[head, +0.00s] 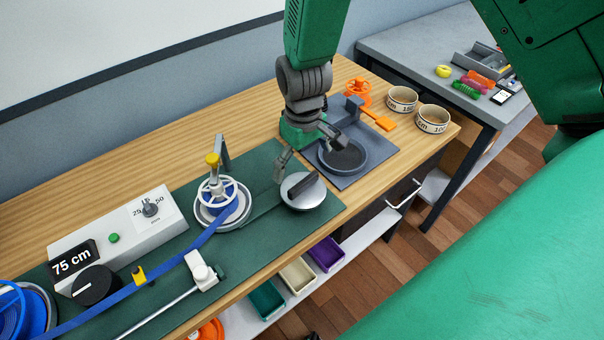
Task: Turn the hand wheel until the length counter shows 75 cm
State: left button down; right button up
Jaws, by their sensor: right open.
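The length counter (73,262) on the white box at the lower left reads 75 cm. A black round knob (96,285) is on the front of that box. A white spoked wheel (217,191) with a yellow-topped peg stands over a reel, and the blue strap (178,262) runs to it from the lower left. I cannot tell for certain which of the two is the hand wheel. My right gripper (309,154) is open and empty, fingers pointing down above a round silver lid with a dark handle (303,189). It is apart from the wheel and knob. My left gripper is out of view.
A grey tray (378,167) with a dark round dish lies behind the right gripper. Two labelled bowls (402,99) and orange parts stand at the bench's right end. A white clamp block (201,270) stands beside the strap. Coloured bins (325,254) sit below the bench edge.

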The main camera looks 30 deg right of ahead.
jog(key=shift+r, duration=2.35)
dwell(0.3)
jog(key=s+f, duration=0.2)
jog(key=f, duration=0.1)
jog(key=s+d+f, duration=0.1)
jog(key=s+f, duration=0.1)
jog(key=f, duration=0.1)
jog(key=s+f, duration=0.2)
jog(key=f, duration=0.1)
jog(key=shift+s+d, duration=0.25)
jog(key=shift+d, duration=0.05)
jog(key=s+f+m, duration=0.1)
jog(key=s+f, duration=0.4)
jog(key=s, duration=0.5)
jog(key=s+f+m, duration=0.1)
jog(key=s+f, duration=0.4)
jog(key=s, duration=0.4)
notch_tip(320, 180, down, 14)
jog(key=w+n+b, duration=0.1)
jog(key=w+b, duration=0.1)
jog(key=b, duration=1.2)
jog(key=shift+w+a+t+b, duration=0.15)
jog(key=shift+w+t+b, duration=0.15)
jog(key=shift+w+b, duration=0.1)
